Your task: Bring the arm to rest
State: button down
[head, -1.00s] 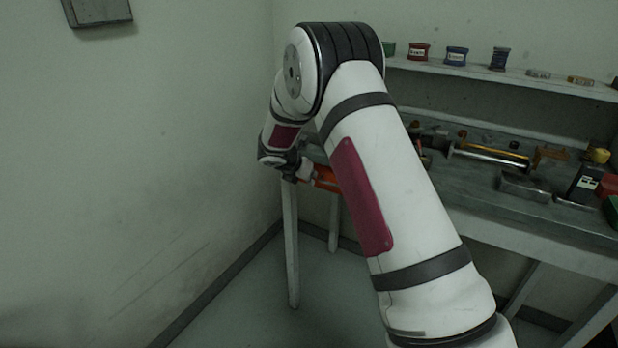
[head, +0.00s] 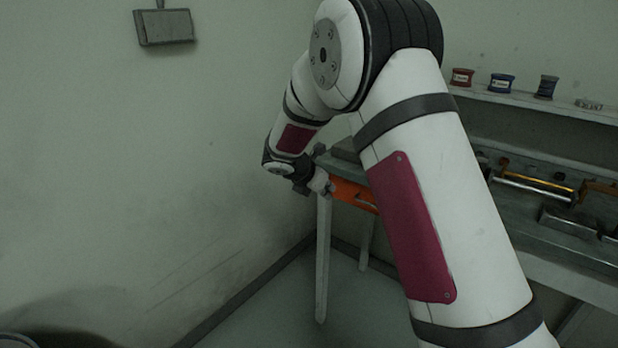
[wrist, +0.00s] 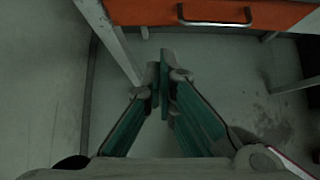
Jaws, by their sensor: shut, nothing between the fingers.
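My gripper (wrist: 160,78) shows in the wrist view with its two fingers together and nothing between them. It points down past the bench front toward bare floor. In the head view my arm rises from the lower right, bends at the top and comes down on the left to my wrist, beside the bench's left end. The fingertips cannot be made out in the head view. No gate valve can be made out in these frames.
A grey workbench (head: 575,245) with tools runs along the right. Its orange drawer (head: 352,194) is close to my wrist; its handle (wrist: 215,16) shows in the wrist view. A bench leg (head: 322,260) stands below. A grey box (head: 165,27) hangs on the left wall.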

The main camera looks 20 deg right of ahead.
jog(key=s+d+r+m+g+y+p, duration=0.2)
jog(key=s+r+m+p, duration=0.4)
jog(key=s+r+m, duration=1.2)
jog(key=s+a+r+m+y+p, duration=0.1)
jog(key=s+a+r+m, duration=0.1)
jog(key=s, duration=0.8)
jog(key=s+a+r+m+y+p, duration=0.2)
jog(key=s+a+r, duration=0.1)
jog(key=s, duration=0.7)
jog(key=s+a+r+m+t+y+p, duration=0.1)
jog(key=s+a+r+m+y+p, duration=0.1)
jog(key=s, duration=0.9)
jog(key=shift+a+r+m, duration=0.15)
jog(key=shift+r+m, duration=0.3)
jog(key=shift+m, duration=0.15)
jog(key=shift+s, duration=0.1)
